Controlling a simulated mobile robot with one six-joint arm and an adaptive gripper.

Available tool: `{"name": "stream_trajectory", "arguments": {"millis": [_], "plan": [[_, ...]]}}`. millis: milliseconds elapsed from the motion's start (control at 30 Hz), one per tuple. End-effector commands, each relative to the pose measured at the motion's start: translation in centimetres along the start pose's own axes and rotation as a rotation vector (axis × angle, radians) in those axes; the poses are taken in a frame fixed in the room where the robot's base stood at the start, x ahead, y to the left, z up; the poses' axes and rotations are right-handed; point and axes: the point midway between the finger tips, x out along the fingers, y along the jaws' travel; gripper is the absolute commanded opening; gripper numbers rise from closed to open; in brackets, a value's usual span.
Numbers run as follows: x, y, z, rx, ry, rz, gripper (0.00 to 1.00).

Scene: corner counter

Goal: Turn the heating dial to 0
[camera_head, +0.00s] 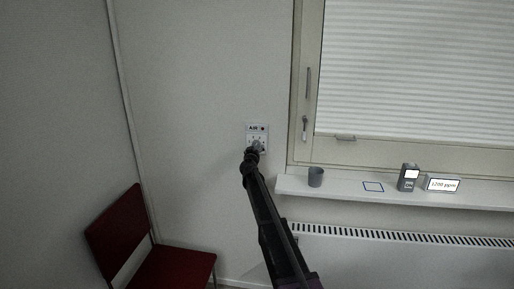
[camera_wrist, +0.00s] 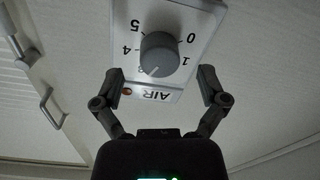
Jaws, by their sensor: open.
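A white wall panel (camera_head: 263,128) marked "AIR" carries a round grey dial (camera_wrist: 160,54); no label reading heating shows. In the wrist view the panel (camera_wrist: 205,22) is upside down, with 0 and 1 right of the dial and 4 and 5 left. In the head view my gripper (camera_head: 252,154) covers the panel's lower part.
A radiator (camera_head: 400,260) is below. A red chair (camera_head: 122,232) stands lower left.

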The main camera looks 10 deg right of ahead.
Motion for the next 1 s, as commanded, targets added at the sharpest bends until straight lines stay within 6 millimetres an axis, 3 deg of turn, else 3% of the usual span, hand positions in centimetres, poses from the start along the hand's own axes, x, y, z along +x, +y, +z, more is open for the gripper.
{"name": "stream_trajectory", "arguments": {"millis": [233,667,933,1000], "plan": [[2.5,0.1,0.0,0.0,0.0,0.001,0.92],[3.0,0.2,0.1,0.0,0.0,0.002,0.92],[3.0,0.3,0.1,0.0,-0.001,0.002,0.15],[3.0,0.3,0.1,0.0,-0.001,0.002,0.1]]}}
